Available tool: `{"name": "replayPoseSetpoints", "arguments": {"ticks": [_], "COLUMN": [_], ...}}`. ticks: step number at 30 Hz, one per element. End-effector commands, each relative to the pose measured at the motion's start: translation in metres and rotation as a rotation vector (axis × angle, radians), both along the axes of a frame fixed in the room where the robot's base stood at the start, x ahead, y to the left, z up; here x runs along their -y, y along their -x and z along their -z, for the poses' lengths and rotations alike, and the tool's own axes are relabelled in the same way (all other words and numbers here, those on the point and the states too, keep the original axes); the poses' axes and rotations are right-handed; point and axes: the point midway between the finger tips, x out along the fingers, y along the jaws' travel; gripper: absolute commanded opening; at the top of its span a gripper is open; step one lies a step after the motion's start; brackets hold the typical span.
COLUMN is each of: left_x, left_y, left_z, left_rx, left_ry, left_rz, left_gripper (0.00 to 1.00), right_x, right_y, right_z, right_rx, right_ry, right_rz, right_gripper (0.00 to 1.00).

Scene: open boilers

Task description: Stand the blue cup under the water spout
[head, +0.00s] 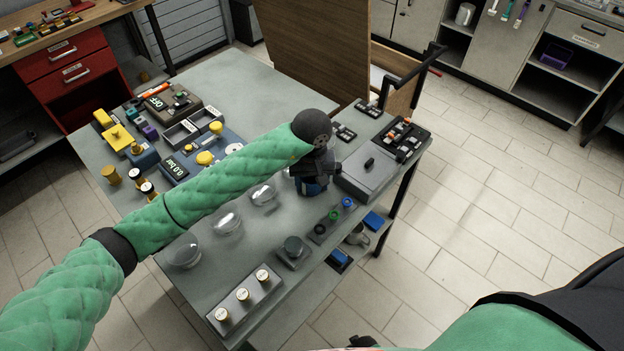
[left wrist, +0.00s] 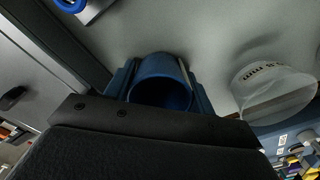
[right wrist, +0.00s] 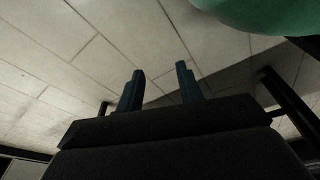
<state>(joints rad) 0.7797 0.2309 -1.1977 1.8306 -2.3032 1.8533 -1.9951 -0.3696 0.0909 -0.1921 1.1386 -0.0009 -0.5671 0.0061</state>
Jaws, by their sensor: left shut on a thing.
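The blue cup (left wrist: 160,82) is between the fingers of my left gripper (left wrist: 160,95), which is shut on it. In the left wrist view its round open mouth shows. In the head view my left gripper (head: 313,182) is over the grey table and hides most of the cup, with only a little blue showing below the jaws. I cannot make out a water spout in any view. My right gripper (right wrist: 160,86) is open and empty, with floor tiles behind its fingers.
A grey box (head: 368,178) stands just right of my left gripper. In front are a strip with blue, green and black rings (head: 333,215), a block with white-topped knobs (head: 243,294) and several clear domes (head: 227,222). Instruments (head: 170,100) crowd the left. The table's back is clear.

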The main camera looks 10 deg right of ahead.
Motion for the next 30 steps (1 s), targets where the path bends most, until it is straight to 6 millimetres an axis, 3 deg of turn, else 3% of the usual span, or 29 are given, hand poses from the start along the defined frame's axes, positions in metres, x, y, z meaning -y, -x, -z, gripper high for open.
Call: {"name": "replayPoseSetpoints", "arguments": {"ticks": [16, 17, 20, 30], "left_x": [0.0001, 0.0001, 0.0000, 0.0000], "left_y": [-0.0003, -0.0003, -0.0002, -0.0001], "left_z": [0.0026, 0.0021, 0.0020, 0.0016], "left_rx": [0.001, 0.001, 0.001, 0.001], "left_ry": [-0.001, -0.001, 0.000, 0.000], "left_rz": [0.001, 0.001, 0.001, 0.000], "left_gripper": [0.28, 0.58, 0.76, 0.76], "right_x": [-0.0017, -0.0018, -0.0023, -0.0023], "right_y": [-0.0057, -0.0061, -0.0084, 0.0002], "right_z": [-0.0044, -0.0062, -0.0092, -0.0071], "right_rx": [-0.006, -0.007, -0.002, -0.009], "right_ry": [0.000, 0.000, -0.001, -0.002], "right_rz": [0.003, 0.003, 0.003, 0.002], "right_gripper": [0.36, 0.36, 0.36, 0.36]}}
